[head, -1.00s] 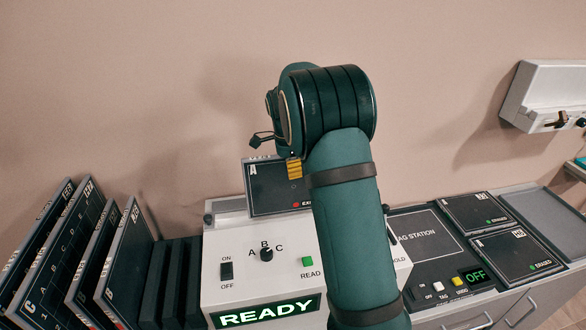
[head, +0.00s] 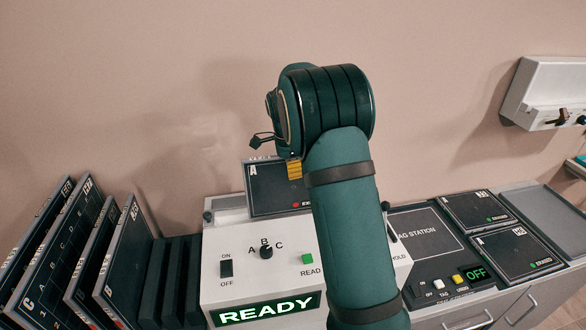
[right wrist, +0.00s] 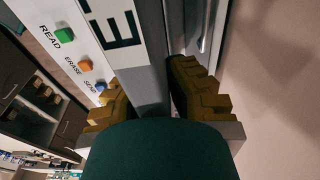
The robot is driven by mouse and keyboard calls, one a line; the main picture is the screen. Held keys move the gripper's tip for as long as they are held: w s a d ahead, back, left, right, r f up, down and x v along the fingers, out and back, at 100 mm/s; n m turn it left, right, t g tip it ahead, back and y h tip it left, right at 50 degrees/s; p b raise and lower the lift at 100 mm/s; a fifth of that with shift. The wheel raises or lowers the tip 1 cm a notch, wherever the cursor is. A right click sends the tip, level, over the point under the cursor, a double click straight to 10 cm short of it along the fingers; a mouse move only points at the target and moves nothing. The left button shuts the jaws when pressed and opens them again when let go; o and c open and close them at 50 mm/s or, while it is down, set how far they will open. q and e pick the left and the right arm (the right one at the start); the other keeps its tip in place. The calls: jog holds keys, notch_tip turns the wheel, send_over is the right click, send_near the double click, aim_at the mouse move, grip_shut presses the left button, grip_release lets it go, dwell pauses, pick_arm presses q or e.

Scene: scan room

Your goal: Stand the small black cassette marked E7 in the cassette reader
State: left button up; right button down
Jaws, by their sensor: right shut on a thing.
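A black cassette (head: 270,188) with a white A and a red dot stands upright at the top of the white cassette reader (head: 236,285). Its lower edge is hidden behind the reader's front, so I cannot tell how deep it sits. My right gripper (head: 294,170) is at its upper right edge, largely hidden by my green arm. In the right wrist view the yellow fingers of the right gripper (right wrist: 155,95) are shut on the cassette's edge (right wrist: 150,60), which has a label starting with E; the rest is not readable. My left gripper is not in view.
The reader shows READY (head: 267,311), with a switch, an A-B-C dial and a green READ button (head: 307,260). Several large cassettes (head: 125,262) lean in a rack at left. The tag station (head: 425,236) at right shows OFF; two cassettes (head: 517,254) lie beside it.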

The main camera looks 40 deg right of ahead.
jog(key=shift+f+b, duration=0.5)
jog(key=shift+f, duration=0.55)
jog(key=shift+f+b, duration=2.15)
jog(key=shift+f, duration=1.9)
jog(key=c, duration=1.1)
grip_release()
jog(key=shift+o, duration=0.2)
jog(key=shift+f, duration=0.1)
notch_tip(320, 180, up, 12)
jog(key=a, duration=0.1)
jog(key=shift+w+a, duration=0.15)
jog(key=shift+w, duration=0.15)
